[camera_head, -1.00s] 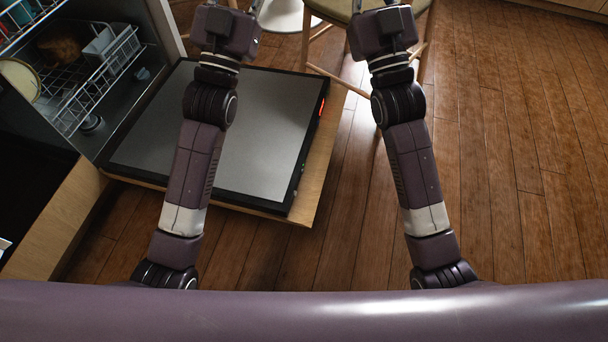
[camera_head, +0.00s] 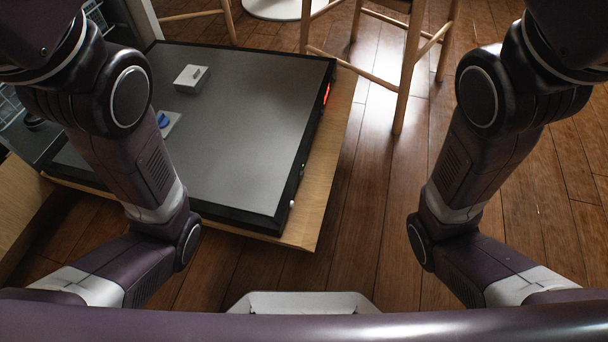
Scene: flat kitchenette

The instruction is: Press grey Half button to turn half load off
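The dishwasher door (camera_head: 245,130) lies open and flat, its dark inner panel facing up. Its control edge (camera_head: 310,140) runs down the right side. A red lit display (camera_head: 326,94) glows near the far end of that edge. A small green light (camera_head: 303,166) and a small pale spot (camera_head: 292,204) show nearer to me. I cannot make out the grey Half button or its label at this size. My two arms bend up at the left and right sides of the picture. Both grippers are out of view.
A light grey box-shaped fitting (camera_head: 191,78) and a blue cap (camera_head: 163,119) are on the door panel. Wooden stool legs (camera_head: 408,75) stand beyond the door's right side. The wooden floor (camera_head: 375,215) between my arms is clear. Racks lie partly hidden at the left.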

